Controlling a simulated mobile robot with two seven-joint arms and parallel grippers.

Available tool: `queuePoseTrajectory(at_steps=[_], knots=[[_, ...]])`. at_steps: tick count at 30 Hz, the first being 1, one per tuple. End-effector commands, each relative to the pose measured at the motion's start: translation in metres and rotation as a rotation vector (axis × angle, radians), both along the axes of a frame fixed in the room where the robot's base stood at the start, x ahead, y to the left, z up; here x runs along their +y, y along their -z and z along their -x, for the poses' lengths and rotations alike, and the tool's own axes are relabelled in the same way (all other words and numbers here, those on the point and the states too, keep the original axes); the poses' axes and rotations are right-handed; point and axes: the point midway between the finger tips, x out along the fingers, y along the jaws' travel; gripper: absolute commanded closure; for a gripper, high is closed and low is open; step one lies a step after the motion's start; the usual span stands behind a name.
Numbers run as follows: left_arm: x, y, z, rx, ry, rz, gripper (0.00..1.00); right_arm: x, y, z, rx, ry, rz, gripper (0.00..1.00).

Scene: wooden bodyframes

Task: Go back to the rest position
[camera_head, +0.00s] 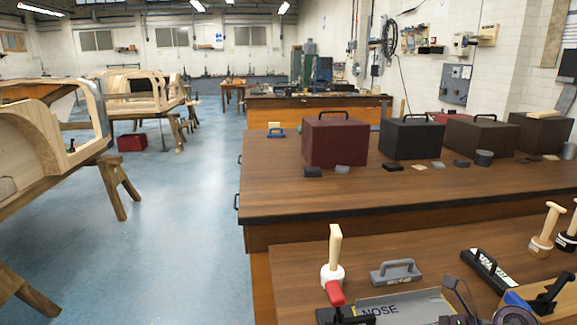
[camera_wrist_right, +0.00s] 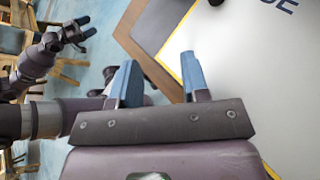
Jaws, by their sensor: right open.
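My right gripper (camera_wrist_right: 160,82) fills the middle of its wrist view. Its two blue-grey fingers stand apart with nothing between them. A white board with a yellow edge and dark lettering (camera_wrist_right: 245,70) lies beyond the fingers. Purple and dark parts of my own arm (camera_head: 480,308) show at the bottom right of the head view, over the near bench. My left gripper (camera_wrist_right: 76,33) appears small at the upper left of the wrist view, above blue floor. Its jaw opening is too small to judge. It does not show in the head view.
Boxes, including a dark red one (camera_head: 335,140), stand on the bench behind. Blue floor (camera_head: 170,220) is clear at left, beside wooden bodyframes (camera_head: 50,140).

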Motion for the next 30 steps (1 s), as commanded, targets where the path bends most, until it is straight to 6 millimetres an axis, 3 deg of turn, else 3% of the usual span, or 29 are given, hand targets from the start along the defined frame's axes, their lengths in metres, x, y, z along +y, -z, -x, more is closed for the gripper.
queuePoseTrajectory(at_steps=[8,15,21,30], knots=[[0.001,0.002,0.004,0.009,-0.003,-0.001,0.26,-0.040,0.014,0.035,0.379,0.544,-0.511,0.58],[0.001,0.002,0.004,0.008,-0.002,0.000,0.26,-0.108,0.049,0.075,0.732,1.083,-0.884,0.58],[0.001,0.001,0.003,0.006,-0.002,0.000,0.26,-0.158,0.087,0.125,0.968,1.494,-1.101,0.58],[0.000,0.001,0.002,0.004,-0.002,0.000,0.26,-0.200,0.128,0.201,1.180,1.952,-1.270,0.58]])
